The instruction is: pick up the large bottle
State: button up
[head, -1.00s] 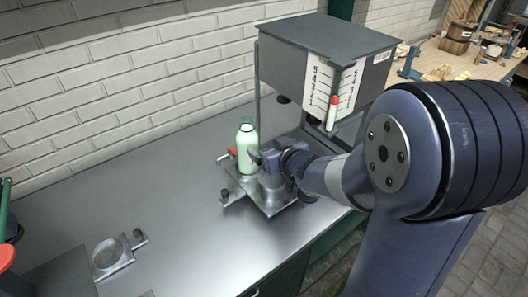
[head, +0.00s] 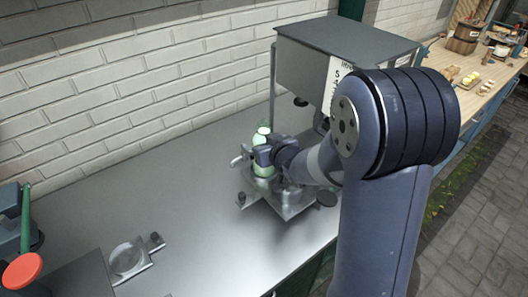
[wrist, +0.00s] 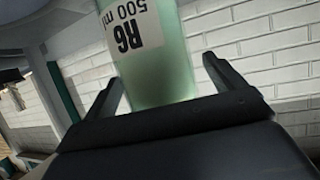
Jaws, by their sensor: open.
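The bottle (head: 263,139) is pale green and stands upright on a metal plate at the grey box's stand. My gripper (head: 254,158) is at the bottle in the head view and hides part of it. In the wrist view the bottle (wrist: 150,60) fills the upper middle and carries a white label reading "R6 500 ml". My gripper (wrist: 165,90) is open, with one finger on each side of the bottle. Gaps show between the fingers and the bottle.
A grey box (head: 345,45) on a post stands behind and right of the bottle, close to my arm. A metal ring holder (head: 127,257) sits at the lower left. The steel bench (head: 175,205) between them is clear. A brick wall (head: 150,80) runs behind.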

jog(key=shift+c, duration=0.5)
jog(key=c, duration=1.5)
jog(key=shift+r, duration=0.1)
jog(key=shift+c, duration=0.5)
notch_tip(320, 180, up, 10)
jog(key=p, duration=0.3)
